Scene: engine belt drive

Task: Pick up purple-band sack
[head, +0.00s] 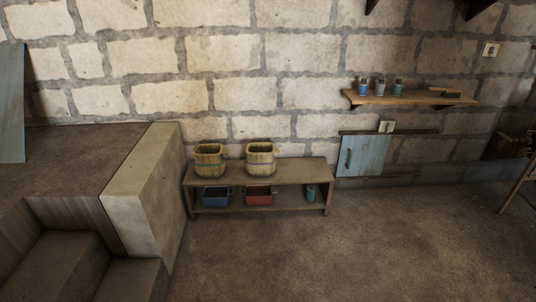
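Neither of my grippers is in view.
Stone steps (150,210) stand left; open floor (380,245) lies right.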

